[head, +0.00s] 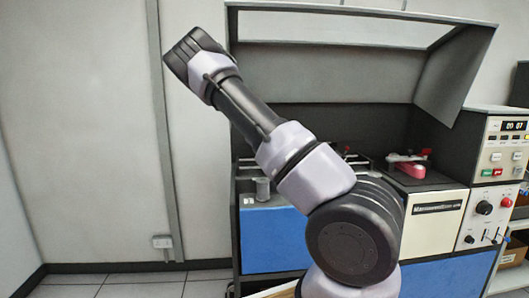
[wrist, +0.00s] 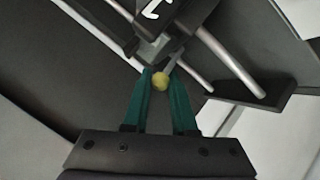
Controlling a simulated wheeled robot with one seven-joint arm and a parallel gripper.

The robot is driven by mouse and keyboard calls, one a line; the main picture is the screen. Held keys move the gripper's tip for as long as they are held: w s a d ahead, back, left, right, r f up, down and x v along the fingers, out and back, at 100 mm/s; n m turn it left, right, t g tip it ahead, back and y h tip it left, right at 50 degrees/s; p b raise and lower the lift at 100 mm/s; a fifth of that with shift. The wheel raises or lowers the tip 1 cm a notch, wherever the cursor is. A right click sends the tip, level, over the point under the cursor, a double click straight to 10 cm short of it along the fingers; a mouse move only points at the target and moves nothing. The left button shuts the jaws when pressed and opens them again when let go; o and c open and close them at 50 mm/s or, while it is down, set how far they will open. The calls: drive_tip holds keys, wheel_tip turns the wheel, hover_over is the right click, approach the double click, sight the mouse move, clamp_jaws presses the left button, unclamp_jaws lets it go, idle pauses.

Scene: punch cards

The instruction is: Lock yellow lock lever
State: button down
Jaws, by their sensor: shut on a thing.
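In the wrist view, the yellow knob of the lock lever (wrist: 160,81) sits between the tips of my gripper (wrist: 161,84). The teal fingers are shut on it. The lever's grey metal part (wrist: 158,50) runs up from the knob to a dark block with a white mark. In the head view, my arm hides the gripper and the lever.
In the wrist view, a metal rod (wrist: 228,65) runs beside the lever, with dark panels around. In the head view, a machine with a blue front (head: 272,240) stands behind my arm. A red part (head: 411,170) and a control panel (head: 497,165) are at right.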

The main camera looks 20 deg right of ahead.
drive_tip(key=shift+s+d+f, duration=0.1)
drive_tip(key=shift+s+f, duration=0.15)
drive_tip(key=shift+f, duration=0.15)
drive_tip(key=c, duration=0.7)
unclamp_jaws()
drive_tip(key=shift+w+r, duration=0.1)
drive_tip(key=shift+r, duration=0.05)
drive_tip(key=shift+a+r, duration=0.2)
drive_tip(key=v, duration=1)
drive_tip(key=shift+s, duration=0.3)
